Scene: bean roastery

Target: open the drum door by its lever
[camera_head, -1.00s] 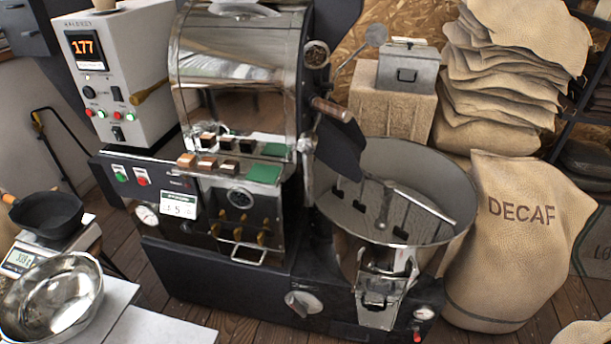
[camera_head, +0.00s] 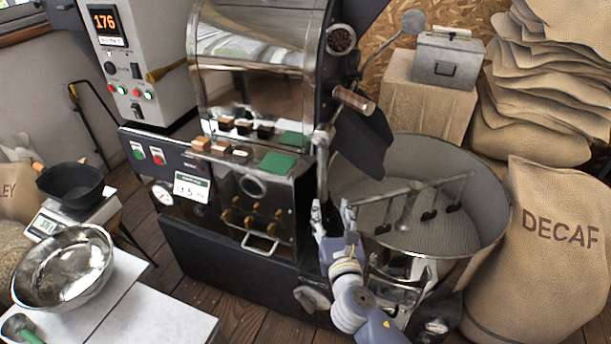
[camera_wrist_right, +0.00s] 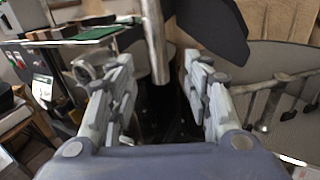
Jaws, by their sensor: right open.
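A slim upright metal lever (camera_head: 322,165) with a rounded top is on the right side of the roaster's front, beside the dark chute (camera_head: 362,138). The drum door itself is hard to make out. My right gripper (camera_head: 331,208) is open and points up just below the lever. In the right wrist view, the lever (camera_wrist_right: 155,40) hangs down ahead of the open right gripper (camera_wrist_right: 158,75), its lower end between the two fingertips in the picture. I see no finger touching it. My left gripper is not in view.
The round cooling tray (camera_head: 495,235) with stirring arms is close to the right of my gripper. A wooden-handled part (camera_head: 353,100) sticks out above. The roaster body (camera_head: 200,240) is at the left, a DECAF sack (camera_head: 550,235) at the right.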

